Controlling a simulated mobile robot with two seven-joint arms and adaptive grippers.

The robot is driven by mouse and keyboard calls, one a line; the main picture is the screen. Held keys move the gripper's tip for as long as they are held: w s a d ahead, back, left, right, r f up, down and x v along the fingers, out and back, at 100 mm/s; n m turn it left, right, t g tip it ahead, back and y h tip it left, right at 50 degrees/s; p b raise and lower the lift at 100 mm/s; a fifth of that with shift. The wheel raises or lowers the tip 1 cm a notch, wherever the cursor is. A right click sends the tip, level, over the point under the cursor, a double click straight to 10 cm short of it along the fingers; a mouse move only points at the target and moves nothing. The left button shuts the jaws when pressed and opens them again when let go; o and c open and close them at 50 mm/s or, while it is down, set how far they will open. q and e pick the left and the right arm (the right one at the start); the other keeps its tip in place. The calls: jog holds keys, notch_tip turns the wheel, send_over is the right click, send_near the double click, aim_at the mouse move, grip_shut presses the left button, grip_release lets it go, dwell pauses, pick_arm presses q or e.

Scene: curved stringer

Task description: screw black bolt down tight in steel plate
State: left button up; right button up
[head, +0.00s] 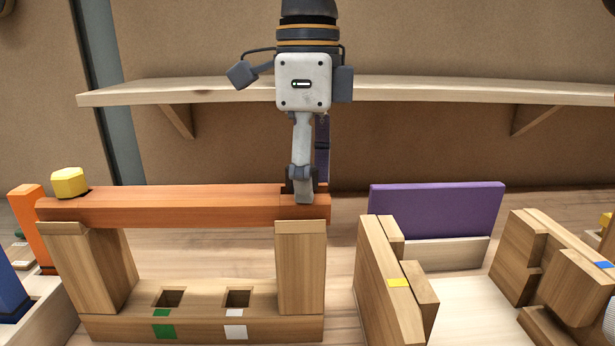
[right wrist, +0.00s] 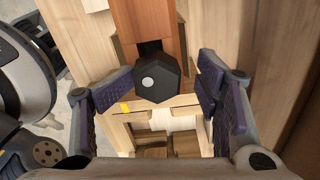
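The black bolt's faceted head (right wrist: 150,80) shows in the right wrist view at the end of the orange-brown beam (right wrist: 148,22). In the head view this beam (head: 180,205) lies across two wooden posts, and the bolt cannot be made out behind my gripper. My right gripper (head: 303,188) points down at the beam's right end. In the right wrist view the right gripper (right wrist: 165,76) is open, one finger on each side of the bolt head, with visible gaps. No steel plate can be made out. My left gripper is not in view.
A yellow block-like head (head: 70,182) sits on the beam's left end. The wooden base (head: 200,327) has two square holes with green and white marks. A purple panel (head: 437,210) and wooden blocks (head: 565,285) stand at right. A shelf (head: 430,91) runs behind my arm.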

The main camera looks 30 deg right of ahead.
jog(key=n, duration=0.4)
jog(key=shift+w+a+n, duration=0.1)
jog(key=shift+w+n, duration=0.1)
jog(key=shift+n, duration=0.2)
jog(key=shift+w+a+n, duration=0.1)
jog(key=shift+n, duration=1.9)
jog(key=shift+a+n, duration=0.1)
jog(key=shift+n, duration=0.8)
jog(key=shift+w+f+n, duration=0.15)
jog(key=shift+w+n, duration=0.05)
jog(key=shift+n, duration=0.5)
